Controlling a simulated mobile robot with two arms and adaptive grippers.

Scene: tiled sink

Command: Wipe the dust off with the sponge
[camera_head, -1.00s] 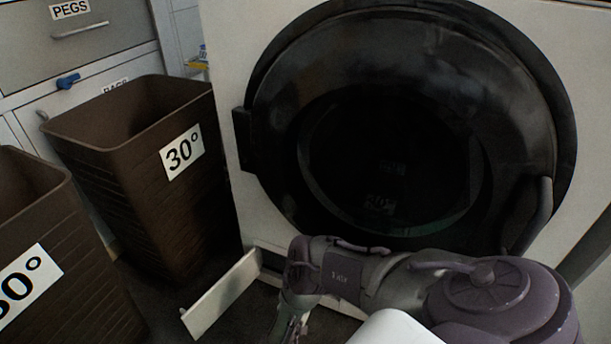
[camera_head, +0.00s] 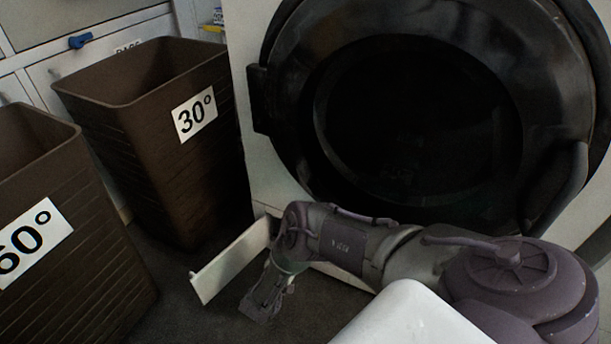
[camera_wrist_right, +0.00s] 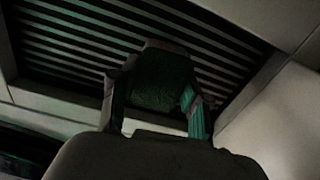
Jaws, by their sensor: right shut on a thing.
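My right gripper (camera_head: 262,312) points down near the floor, in front of the machine's open white flap. In the right wrist view my right gripper (camera_wrist_right: 157,98) is shut on a dark green sponge (camera_wrist_right: 163,82). The sponge is in front of a dark slatted grille (camera_wrist_right: 80,42) in a pale frame; I cannot tell whether they touch. No dust can be made out in the dim light. In the head view the sponge cannot be clearly told from the gripper. My left gripper is not in view.
The white flap (camera_head: 228,265) stands open at the bottom of the machine with the round black door (camera_head: 410,120). Brown baskets marked 30° (camera_head: 150,140) and 60° (camera_head: 75,240) stand on the left. Dark floor (camera_head: 190,300) is free between them and the flap.

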